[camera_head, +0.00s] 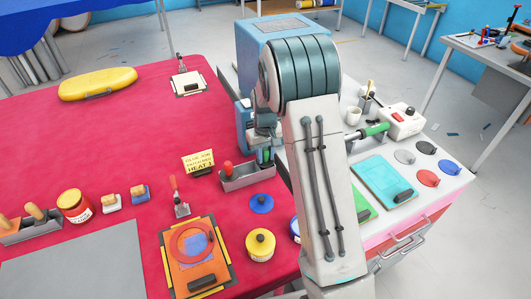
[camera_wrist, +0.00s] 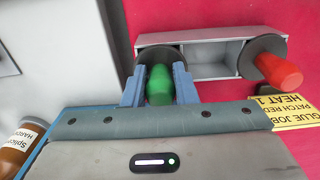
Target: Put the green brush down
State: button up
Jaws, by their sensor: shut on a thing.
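The green brush (camera_wrist: 158,88) shows in the wrist view as a green handle with a dark round disc at its far end. My gripper (camera_wrist: 160,80) is shut on the green handle between its two blue fingers. A red-handled brush (camera_wrist: 277,68) is in the right compartment. In the head view my gripper (camera_head: 262,142) is over the right end of the holder (camera_head: 247,184), and my arm partly hides the area.
A yellow note (camera_head: 198,162) stands left of the holder on the red table (camera_head: 120,150). A white cart (camera_head: 440,165) with tools, pads and discs is at the right. A labelled jar (camera_wrist: 18,148) is at lower left in the wrist view.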

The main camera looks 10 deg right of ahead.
jog(key=shift+f+b, duration=0.5)
jog(key=o, duration=1)
jog(key=shift+c, duration=0.2)
jog(key=shift+r, duration=0.1)
